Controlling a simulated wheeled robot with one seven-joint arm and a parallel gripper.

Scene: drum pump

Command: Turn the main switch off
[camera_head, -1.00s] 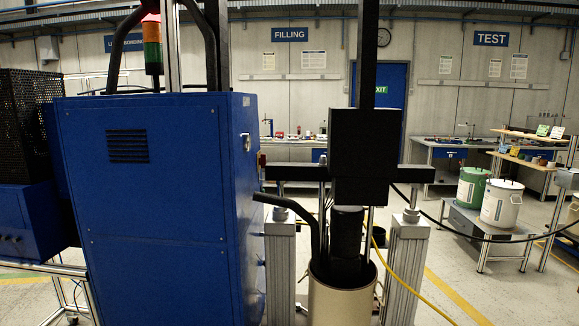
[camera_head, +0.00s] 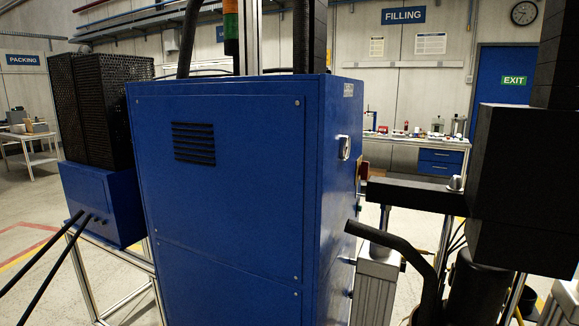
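The blue cabinet (camera_head: 235,200) stands upright in the middle, with a vent on its front face. On its narrow right side, seen at a steep angle, is a small silver fitting (camera_head: 344,147). A small red part (camera_head: 363,172) sticks out just beyond that side's far edge. It may be the main switch, but it is seen almost edge-on and its position cannot be read. My gripper is not in view.
A black crossbar (camera_head: 408,191) and large black pump block (camera_head: 522,190) stand right of the cabinet. A dark hose (camera_head: 395,243) bends out there. A black mesh box (camera_head: 92,110) stands at left on a blue-topped frame. Open floor shows at far left.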

